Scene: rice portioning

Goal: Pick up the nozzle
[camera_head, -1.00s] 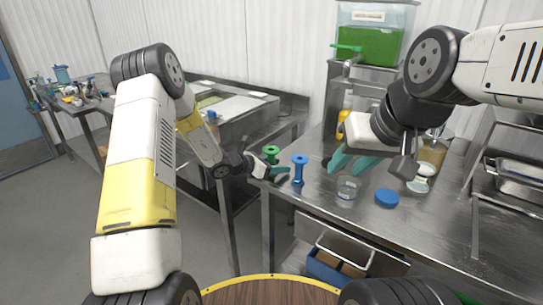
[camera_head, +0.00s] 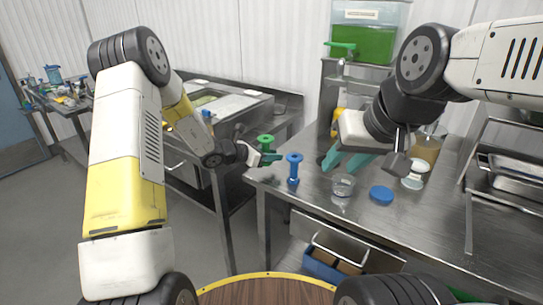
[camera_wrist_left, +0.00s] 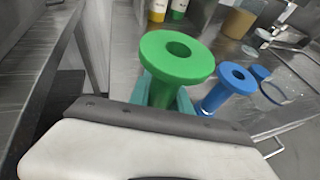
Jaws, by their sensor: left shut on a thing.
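The green nozzle (camera_head: 265,141) is a spool shape with a wide flange and a central hole. My left gripper (camera_head: 268,157) is shut on it at the left corner of the steel table. In the left wrist view the green nozzle (camera_wrist_left: 177,57) stands upright between the teal fingers. A similar blue nozzle (camera_head: 294,168) stands upright on the table just right of it, and it also shows in the left wrist view (camera_wrist_left: 236,79). My right gripper (camera_head: 346,161) has its teal fingers apart, with nothing seen between them, above the table behind a clear cup.
The clear cup (camera_head: 342,186) and a blue lid (camera_head: 381,195) stand on the steel table (camera_head: 315,196). A container with brown contents (camera_head: 427,150) stands further right. A dispenser with green contents (camera_head: 368,42) is at the back. A wire rack is at the right edge.

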